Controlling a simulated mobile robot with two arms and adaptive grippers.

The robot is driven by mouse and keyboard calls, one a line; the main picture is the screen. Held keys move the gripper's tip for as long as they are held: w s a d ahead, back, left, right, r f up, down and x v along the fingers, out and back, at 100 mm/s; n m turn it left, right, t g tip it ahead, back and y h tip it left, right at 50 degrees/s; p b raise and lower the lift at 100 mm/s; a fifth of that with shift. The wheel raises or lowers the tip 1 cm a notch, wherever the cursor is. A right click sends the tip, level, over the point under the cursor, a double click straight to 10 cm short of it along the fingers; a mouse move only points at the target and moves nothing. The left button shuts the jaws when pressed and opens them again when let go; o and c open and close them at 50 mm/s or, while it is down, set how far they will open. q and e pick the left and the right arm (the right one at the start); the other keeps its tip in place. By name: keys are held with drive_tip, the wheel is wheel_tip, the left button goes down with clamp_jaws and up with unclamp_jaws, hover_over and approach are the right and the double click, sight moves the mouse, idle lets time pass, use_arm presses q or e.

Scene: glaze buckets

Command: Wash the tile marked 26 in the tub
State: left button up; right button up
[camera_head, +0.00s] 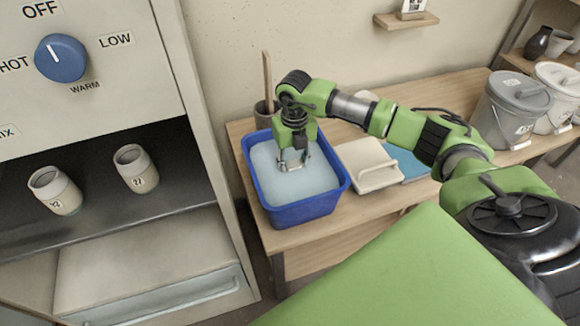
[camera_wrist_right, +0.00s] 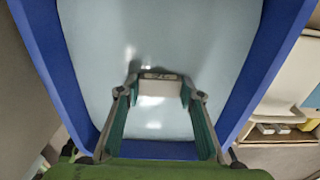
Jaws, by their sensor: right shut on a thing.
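The blue tub (camera_head: 305,212) stands on the wooden table and holds pale blue liquid (camera_head: 292,185). My right gripper (camera_head: 293,164) reaches down into the tub from above. In the right wrist view my right gripper (camera_wrist_right: 160,88) is shut on a small pale tile (camera_wrist_right: 157,88). The tile is between the fingertips, over or in the liquid; how deep it sits I cannot tell. No number on it can be read. The tub's blue wall (camera_wrist_right: 45,65) surrounds the fingers in that view. My left gripper is not in view.
A pale lidded box (camera_head: 368,165) and a blue flat thing (camera_head: 408,163) lie right of the tub. A pot with a wooden handle (camera_head: 267,80) stands behind it. Lidded buckets (camera_head: 510,110) stand far right. A dial cabinet (camera_head: 95,95) with two cups (camera_head: 135,168) is at left.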

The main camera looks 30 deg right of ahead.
drive_tip(key=shift+d, duration=0.35)
drive_tip(key=shift+r, duration=0.2)
drive_tip(key=shift+r+p, duration=2.6)
drive_tip(key=shift+r, duration=1.05)
drive_tip(key=shift+r, duration=0.1)
wheel_tip(320, 180, up, 6)
drive_tip(key=p, duration=0.4)
